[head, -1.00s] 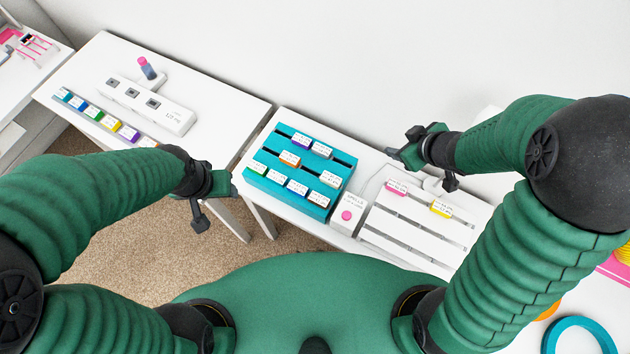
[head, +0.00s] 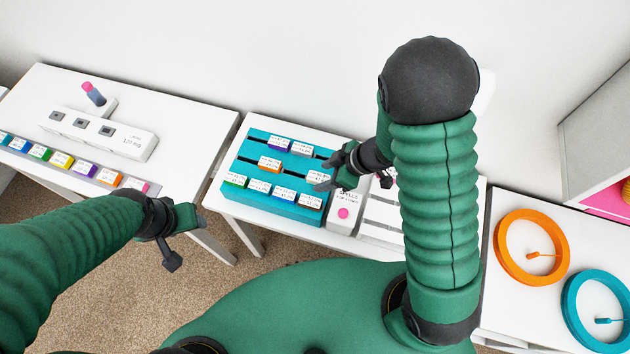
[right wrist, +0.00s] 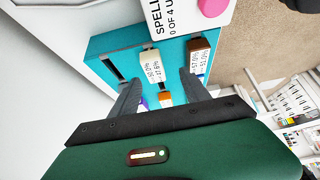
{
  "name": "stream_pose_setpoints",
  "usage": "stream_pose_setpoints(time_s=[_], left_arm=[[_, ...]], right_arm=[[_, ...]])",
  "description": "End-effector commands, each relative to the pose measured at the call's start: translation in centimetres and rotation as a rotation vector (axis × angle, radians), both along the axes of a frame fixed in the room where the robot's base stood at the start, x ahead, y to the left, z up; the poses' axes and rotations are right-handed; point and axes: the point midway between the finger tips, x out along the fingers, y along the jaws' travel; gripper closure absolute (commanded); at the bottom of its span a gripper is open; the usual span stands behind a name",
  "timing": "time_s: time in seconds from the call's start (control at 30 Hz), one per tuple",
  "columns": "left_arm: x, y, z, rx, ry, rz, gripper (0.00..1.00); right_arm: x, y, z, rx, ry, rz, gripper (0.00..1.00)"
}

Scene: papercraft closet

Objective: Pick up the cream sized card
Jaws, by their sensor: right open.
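A card with a cream body (head: 318,177) and a white printed label stands at the right end of the middle row of the teal rack (head: 245,205). In the right wrist view, the cream card (right wrist: 152,66) sits just ahead of the fingertips, roughly between them. My right gripper (head: 330,174) is open and empty at the right side of the rack, close to this card; the fingers also show in the right wrist view (right wrist: 158,84). Whether a finger touches the card cannot be told. My left gripper (head: 186,242) hangs open and empty over the floor, left of the rack.
A brown card (right wrist: 199,60) stands close to the cream one. Several other coloured cards fill the rack. A white box with a pink button (head: 343,213) stands right of the rack. A white slatted rack (head: 382,215) is partly hidden by my right arm.

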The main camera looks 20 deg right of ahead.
Motion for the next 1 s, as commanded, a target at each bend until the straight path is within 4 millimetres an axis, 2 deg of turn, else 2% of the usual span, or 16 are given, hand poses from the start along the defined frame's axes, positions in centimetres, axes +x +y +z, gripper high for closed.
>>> stream_pose_setpoints(time_s=[0.2,0.43,0.83,1.0], left_arm=[[0.0,0.0,-0.9,0.0,0.0,0.0,0.46],[0.0,-0.1,-0.8,0.0,0.0,-0.001,0.46],[0.0,0.0,-0.8,0.0,0.0,0.0,0.46],[0.0,0.0,-0.8,0.0,0.0,-0.001,0.46]], right_arm=[[1.5,1.0,-3.2,0.008,0.004,-0.001,0.45],[1.7,1.3,-3.2,0.004,0.002,-0.005,0.45],[1.7,1.7,-3.2,0.005,0.002,-0.001,0.99],[1.7,1.7,-3.1,0.008,0.001,0.001,1.0]])
